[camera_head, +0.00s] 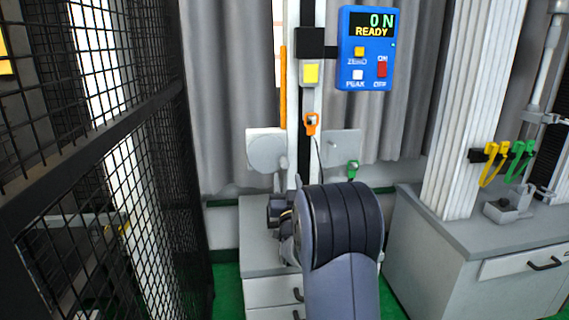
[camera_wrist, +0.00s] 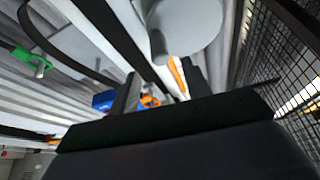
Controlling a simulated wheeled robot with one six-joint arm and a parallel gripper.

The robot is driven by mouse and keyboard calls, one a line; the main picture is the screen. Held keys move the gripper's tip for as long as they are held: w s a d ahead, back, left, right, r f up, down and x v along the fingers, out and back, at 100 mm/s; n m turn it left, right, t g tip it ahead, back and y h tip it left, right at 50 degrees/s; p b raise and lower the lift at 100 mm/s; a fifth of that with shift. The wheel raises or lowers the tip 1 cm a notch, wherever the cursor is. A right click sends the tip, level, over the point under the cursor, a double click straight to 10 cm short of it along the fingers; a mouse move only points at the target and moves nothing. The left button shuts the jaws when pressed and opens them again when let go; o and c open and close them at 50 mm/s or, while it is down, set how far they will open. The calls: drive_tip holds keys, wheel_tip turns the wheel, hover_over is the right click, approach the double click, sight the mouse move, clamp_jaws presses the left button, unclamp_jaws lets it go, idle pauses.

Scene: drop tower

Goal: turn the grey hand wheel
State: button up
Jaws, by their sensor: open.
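The grey hand wheel (camera_head: 264,152) appears as a pale round disc in front of a square plate, left of the upright column. In the wrist view a large grey disc (camera_wrist: 185,25), which looks like the same wheel, is beyond the fingertips at the top. My gripper (camera_wrist: 160,82) is open, with its two dark fingers apart and nothing seen between them. In the head view my gripper (camera_head: 279,213) is below the wheel, partly hidden by my arm. I see no contact with the wheel.
A black mesh fence (camera_head: 100,150) stands close on the left. A blue display box (camera_head: 366,48) reading 0 N READY hangs at the upper right of the column. Orange (camera_head: 311,123) and green (camera_head: 353,169) clips hang nearby. A grey cabinet (camera_head: 480,240) stands at right.

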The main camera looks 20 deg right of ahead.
sight(286, 168)
drive_tip(key=p+x, duration=0.1)
drive_tip(key=x, duration=0.6)
drive_tip(key=shift+w, duration=0.1)
drive_tip(key=shift+c, duration=0.4)
drive_tip(key=c, duration=0.9)
drive_tip(key=shift+f+b, duration=0.1)
drive_tip(key=shift+b, duration=0.35)
